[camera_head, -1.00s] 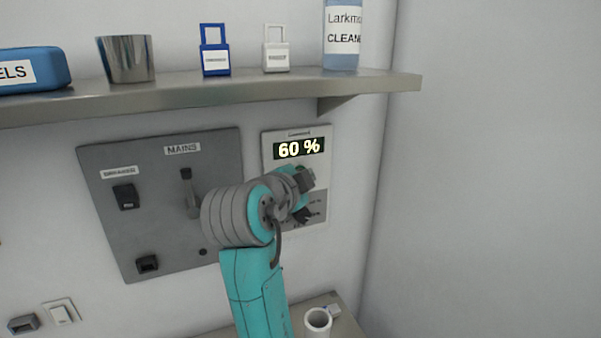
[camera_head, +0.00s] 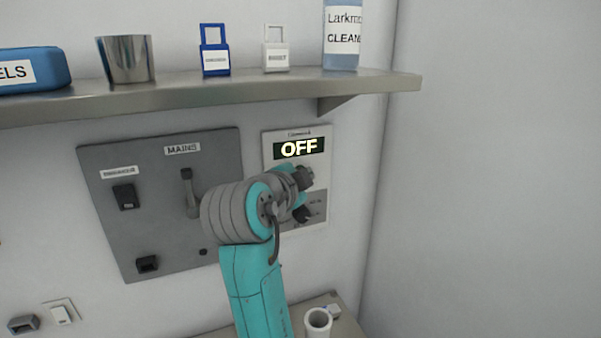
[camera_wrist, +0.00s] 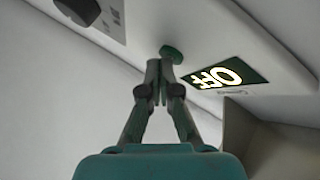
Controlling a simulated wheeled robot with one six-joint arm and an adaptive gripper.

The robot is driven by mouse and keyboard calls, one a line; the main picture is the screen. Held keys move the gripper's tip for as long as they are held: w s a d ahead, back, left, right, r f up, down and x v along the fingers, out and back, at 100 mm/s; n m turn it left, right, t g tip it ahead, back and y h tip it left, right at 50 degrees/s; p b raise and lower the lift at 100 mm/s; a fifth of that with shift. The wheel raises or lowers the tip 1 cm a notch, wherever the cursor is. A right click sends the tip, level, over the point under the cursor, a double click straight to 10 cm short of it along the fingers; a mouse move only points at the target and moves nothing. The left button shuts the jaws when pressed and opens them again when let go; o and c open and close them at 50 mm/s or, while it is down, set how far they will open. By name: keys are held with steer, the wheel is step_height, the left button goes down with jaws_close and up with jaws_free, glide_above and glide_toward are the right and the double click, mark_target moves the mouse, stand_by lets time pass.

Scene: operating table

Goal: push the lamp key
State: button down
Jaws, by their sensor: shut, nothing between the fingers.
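The lamp panel (camera_head: 316,225) is a pale plate on the wall, and its display (camera_head: 299,148) reads OFF. In the wrist view the lit display (camera_wrist: 228,76) shows upside down. A green round key (camera_wrist: 171,52) sits beside it on the panel. My gripper (camera_wrist: 160,64) is shut and empty, with its tips at the green key; they look to be touching or very near it. In the head view my arm hides the key and most of the gripper. A dark knob (camera_wrist: 80,8) is on the panel's other part.
A metal shelf (camera_head: 230,93) juts out above the panel, carrying a steel cup (camera_head: 127,60), two padlocks and a cleaner bottle (camera_head: 342,45). A grey MAINS board (camera_head: 150,225) with a lever is left of the panel. A white cup (camera_head: 318,322) stands below. The right wall is bare.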

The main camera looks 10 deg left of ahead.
steer(key=shift+s+d, duration=0.25)
steer(key=shift+s, duration=0.15)
steer(key=s+d, duration=0.3)
steer(key=s, duration=0.2)
steer(key=shift+d, duration=0.2)
stand_by(0.4)
